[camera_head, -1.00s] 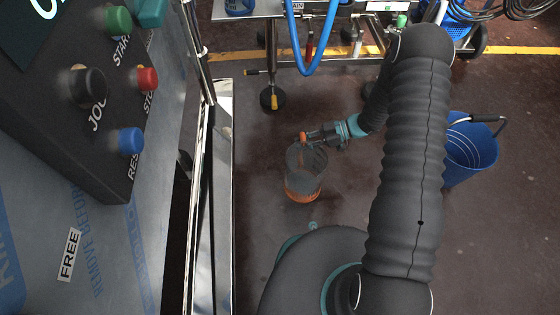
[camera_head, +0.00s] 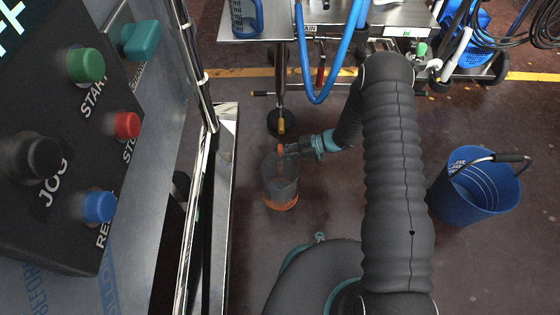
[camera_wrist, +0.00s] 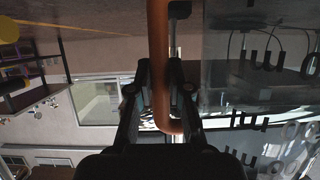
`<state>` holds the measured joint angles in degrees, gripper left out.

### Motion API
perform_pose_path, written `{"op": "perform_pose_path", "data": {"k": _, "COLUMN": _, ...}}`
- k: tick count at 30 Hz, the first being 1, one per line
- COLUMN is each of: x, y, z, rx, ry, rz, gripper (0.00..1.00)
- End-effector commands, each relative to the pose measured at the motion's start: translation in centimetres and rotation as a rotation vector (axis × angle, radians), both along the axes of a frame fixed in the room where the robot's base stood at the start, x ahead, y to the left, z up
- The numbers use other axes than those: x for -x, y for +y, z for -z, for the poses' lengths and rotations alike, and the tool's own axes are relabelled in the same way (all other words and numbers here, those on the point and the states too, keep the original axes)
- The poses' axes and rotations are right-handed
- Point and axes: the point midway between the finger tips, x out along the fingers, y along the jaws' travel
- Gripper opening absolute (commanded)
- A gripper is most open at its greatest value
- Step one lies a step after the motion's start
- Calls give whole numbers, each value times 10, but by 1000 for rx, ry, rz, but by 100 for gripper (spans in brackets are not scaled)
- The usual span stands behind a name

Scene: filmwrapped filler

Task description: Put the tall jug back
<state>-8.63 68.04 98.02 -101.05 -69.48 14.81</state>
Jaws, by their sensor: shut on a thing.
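A tall clear-grey jug (camera_head: 281,184) with an orange lower band and an orange handle hangs upright, or nearly so, in front of my arm in the head view. My gripper (camera_head: 292,150) is shut on its handle from the right. In the wrist view my gripper (camera_wrist: 160,105) has the orange handle (camera_wrist: 158,50) between its fingers. The jug's clear wall with dark markings (camera_wrist: 260,95) fills the right side there. The gap between the jug's bottom and the floor is hard to judge.
A control panel (camera_head: 75,150) is close on the left. A blue bucket (camera_head: 470,195) stands at right. Dark floor lies between.

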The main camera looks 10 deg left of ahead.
Motion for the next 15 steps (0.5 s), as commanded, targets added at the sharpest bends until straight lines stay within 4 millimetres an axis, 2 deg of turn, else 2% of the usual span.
{"op": "perform_pose_path", "data": {"k": 3, "x": -1, "y": 8, "z": 5, "rx": -1, "ry": 1, "rz": -1, "gripper": 0}}
{"op": "perform_pose_path", "data": {"k": 7, "x": -1, "y": 9, "z": 12, "rx": -1, "ry": 1, "rz": 0, "gripper": 0}}
{"op": "perform_pose_path", "data": {"k": 15, "x": -1, "y": 9, "z": 45, "rx": -1, "ry": 0, "rz": 1, "gripper": 0}}
